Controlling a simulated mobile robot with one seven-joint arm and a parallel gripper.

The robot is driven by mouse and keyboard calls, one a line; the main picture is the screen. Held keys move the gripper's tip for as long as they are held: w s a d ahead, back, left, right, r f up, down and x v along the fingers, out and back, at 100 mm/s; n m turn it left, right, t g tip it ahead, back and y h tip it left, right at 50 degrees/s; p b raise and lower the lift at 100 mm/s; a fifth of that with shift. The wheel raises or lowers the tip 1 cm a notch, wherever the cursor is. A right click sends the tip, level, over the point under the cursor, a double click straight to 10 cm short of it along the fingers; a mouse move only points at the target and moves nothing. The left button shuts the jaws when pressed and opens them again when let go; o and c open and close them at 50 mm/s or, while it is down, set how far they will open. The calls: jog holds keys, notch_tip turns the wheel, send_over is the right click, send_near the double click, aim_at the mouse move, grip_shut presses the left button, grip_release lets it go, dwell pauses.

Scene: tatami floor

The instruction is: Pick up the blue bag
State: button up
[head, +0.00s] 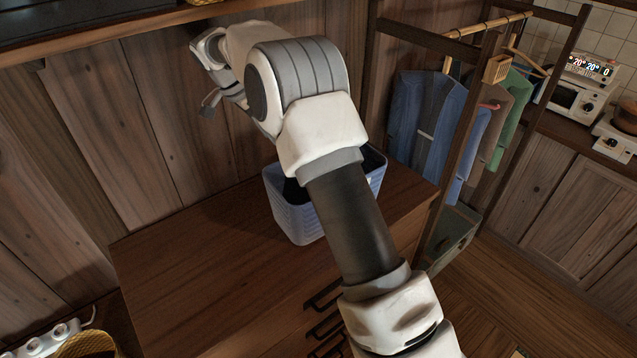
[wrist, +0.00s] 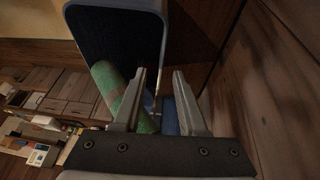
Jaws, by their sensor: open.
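A light blue, ribbed, basket-like container (head: 290,215) with a dark inside stands upright on the wooden cabinet, partly hidden by my arm. It is the main blue holder in view; I cannot tell whether it is the blue bag. In the wrist view a blue-rimmed container with a dark inside (wrist: 112,38) fills the top, beyond the fingers. My gripper (wrist: 160,78) is open, with nothing seen between its fingers close up. In the head view my gripper (head: 210,104) is up and left of the container, near the wall, partly hidden by my arm.
The wooden cabinet top (head: 190,265) is clear left of the container. A clothes rack with a blue jacket (head: 425,120) and other garments stands at right. A shelf (head: 110,38) juts out above. A plank wall (head: 100,120) is close behind.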

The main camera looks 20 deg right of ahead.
jog(key=x, duration=0.4)
jog(key=p+x, duration=0.1)
jog(key=x, duration=0.7)
jog(key=shift+w+p, duration=0.3)
jog(key=shift+p, duration=0.1)
jog(key=shift+p+x, duration=0.9)
jog(key=shift+x, duration=1.8)
grip_shut()
jog(key=shift+r, duration=0.1)
